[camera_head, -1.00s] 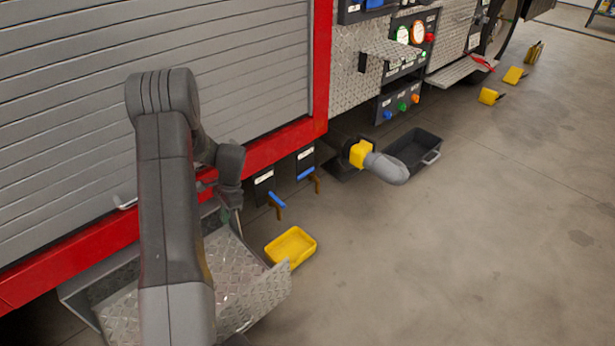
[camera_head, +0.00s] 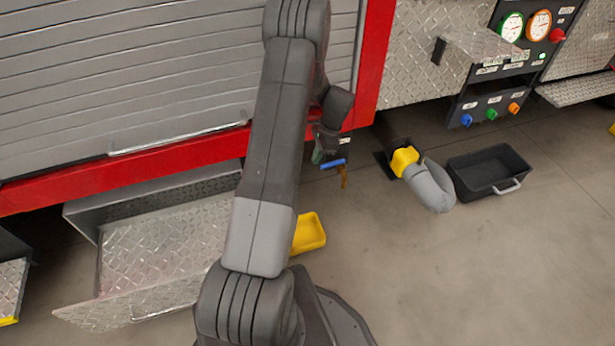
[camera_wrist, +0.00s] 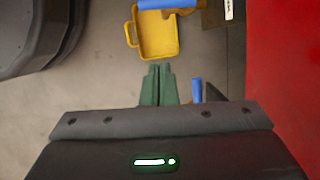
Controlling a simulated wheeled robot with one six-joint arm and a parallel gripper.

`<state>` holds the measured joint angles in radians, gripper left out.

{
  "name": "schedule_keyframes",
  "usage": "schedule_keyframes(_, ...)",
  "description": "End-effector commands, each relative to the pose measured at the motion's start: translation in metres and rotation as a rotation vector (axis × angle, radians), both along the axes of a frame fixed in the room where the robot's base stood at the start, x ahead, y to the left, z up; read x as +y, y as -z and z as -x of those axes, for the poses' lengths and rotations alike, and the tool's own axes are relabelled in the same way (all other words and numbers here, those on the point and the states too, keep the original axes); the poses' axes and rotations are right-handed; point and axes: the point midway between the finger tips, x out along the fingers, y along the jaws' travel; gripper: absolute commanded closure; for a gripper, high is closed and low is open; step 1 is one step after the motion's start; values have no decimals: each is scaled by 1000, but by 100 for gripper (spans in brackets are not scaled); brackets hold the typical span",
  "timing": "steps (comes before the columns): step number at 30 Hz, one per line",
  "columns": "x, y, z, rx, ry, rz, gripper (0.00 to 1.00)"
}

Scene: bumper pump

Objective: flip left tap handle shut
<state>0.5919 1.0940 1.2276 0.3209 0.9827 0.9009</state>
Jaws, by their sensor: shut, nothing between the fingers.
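Two taps have blue handles. The left tap's blue handle (camera_wrist: 167,4) shows at the top edge of the wrist view, partly cut off; in the head view my arm hides it. The right tap's blue handle (camera_head: 333,164) sticks out below the red bumper above a brown spout (camera_head: 344,178). It also shows in the wrist view (camera_wrist: 197,90), just right of my fingertips. My gripper (camera_wrist: 158,70) has green fingers, shut together and empty. It is beside the right handle and apart from the left one; contact with the right handle is unclear.
A yellow tray (camera_head: 311,232) lies on the floor, partly behind my arm; it also shows in the wrist view (camera_wrist: 158,35). A grey hose elbow (camera_head: 430,186) and a black bin (camera_head: 490,170) stand to the right. The red bumper (camera_wrist: 285,70) is close on the right.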

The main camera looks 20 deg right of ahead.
Motion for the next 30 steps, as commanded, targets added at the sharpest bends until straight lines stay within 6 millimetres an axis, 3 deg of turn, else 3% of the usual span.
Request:
schedule_keyframes(14,2,7,0,1,0,0,100)
schedule_keyframes(30,35,101,-5,0,-2,0,100)
